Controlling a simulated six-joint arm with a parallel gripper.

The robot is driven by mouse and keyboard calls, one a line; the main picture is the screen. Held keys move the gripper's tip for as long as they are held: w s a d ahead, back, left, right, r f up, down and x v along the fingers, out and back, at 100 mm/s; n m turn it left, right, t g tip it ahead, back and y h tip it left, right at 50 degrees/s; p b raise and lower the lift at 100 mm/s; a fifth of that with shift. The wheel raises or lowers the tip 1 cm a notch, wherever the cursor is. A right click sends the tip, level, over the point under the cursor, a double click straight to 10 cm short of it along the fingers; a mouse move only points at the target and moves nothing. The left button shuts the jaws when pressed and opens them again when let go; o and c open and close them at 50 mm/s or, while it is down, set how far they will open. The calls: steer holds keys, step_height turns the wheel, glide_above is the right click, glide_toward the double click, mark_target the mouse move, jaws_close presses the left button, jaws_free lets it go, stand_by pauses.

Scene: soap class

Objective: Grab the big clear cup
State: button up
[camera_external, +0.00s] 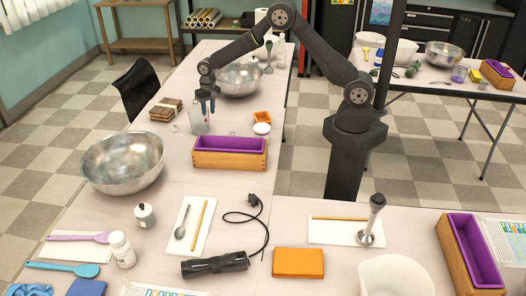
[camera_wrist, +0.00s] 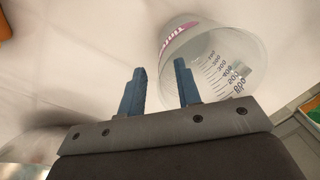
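The big clear cup (camera_external: 198,124) stands upright on the far table, left of the purple-lined wooden mould. In the wrist view the clear cup (camera_wrist: 222,62) shows dark measuring marks and a purple label, at the upper right. My gripper (camera_external: 207,103) is over the cup's upper right side in the external view. In the wrist view my gripper (camera_wrist: 160,75) has its two blue fingers apart with nothing held between them. The right finger overlaps the cup's near left edge in the picture; I cannot tell whether they touch.
The purple-lined wooden mould (camera_external: 229,152) sits to the right and nearer. A steel bowl (camera_external: 238,79) is behind the gripper. Brown soap bars (camera_external: 166,109) lie left of the cup. A small orange dish (camera_external: 262,117) and a white dish (camera_external: 261,129) are to the right.

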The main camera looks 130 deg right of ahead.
steer(key=f, duration=0.3)
steer(key=shift+w, duration=0.2)
jaws_close()
